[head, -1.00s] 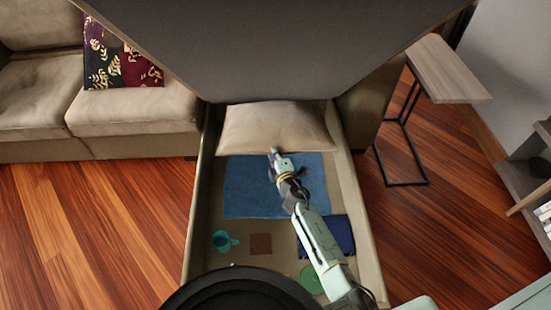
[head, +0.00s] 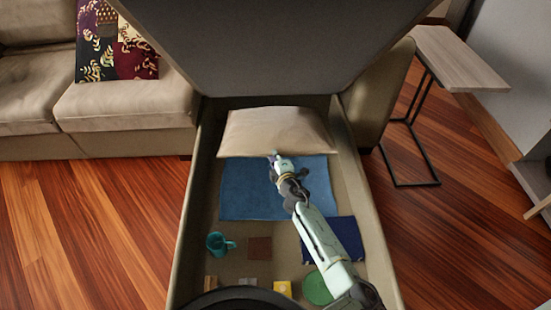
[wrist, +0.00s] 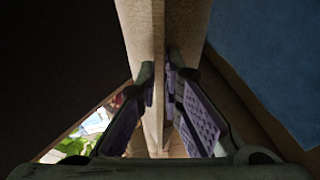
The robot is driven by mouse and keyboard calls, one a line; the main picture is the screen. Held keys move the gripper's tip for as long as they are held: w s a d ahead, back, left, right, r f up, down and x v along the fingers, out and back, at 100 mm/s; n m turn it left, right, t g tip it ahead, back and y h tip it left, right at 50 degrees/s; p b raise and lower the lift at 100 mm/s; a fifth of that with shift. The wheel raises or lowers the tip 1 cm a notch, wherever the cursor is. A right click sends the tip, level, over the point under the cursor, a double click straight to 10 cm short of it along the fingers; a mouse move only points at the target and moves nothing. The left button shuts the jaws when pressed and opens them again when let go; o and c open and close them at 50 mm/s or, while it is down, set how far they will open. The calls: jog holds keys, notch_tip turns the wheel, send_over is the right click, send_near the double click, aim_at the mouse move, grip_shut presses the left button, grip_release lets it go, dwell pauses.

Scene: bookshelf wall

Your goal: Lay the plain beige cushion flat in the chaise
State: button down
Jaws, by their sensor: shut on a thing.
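The plain beige cushion (head: 277,132) is at the far end inside the open chaise (head: 199,205), below the raised grey lid. My gripper (head: 274,156) is at the cushion's near edge. In the wrist view, my gripper (wrist: 160,95) is shut on the beige cushion (wrist: 150,25), with purple-padded fingers on both sides of it. The head view does not clearly tell whether the cushion lies fully flat or is slightly tilted.
The raised lid (head: 270,50) hangs over the far end. A blue cloth (head: 245,190), a dark blue item (head: 345,240), a teal mug (head: 217,243), a brown square (head: 260,248) and a green disc (head: 317,287) lie in the chaise. A side table (head: 460,60) stands right.

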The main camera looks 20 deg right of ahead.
notch_tip(320, 180, down, 11)
jog(key=w+b, duration=0.1)
jog(key=b, duration=1.1)
jog(key=shift+w+d+f, duration=0.2)
jog(key=shift+w+d, duration=0.05)
jog(key=shift+w, duration=0.1)
jog(key=c, duration=1.7)
grip_release()
jog(key=shift+o, duration=0.2)
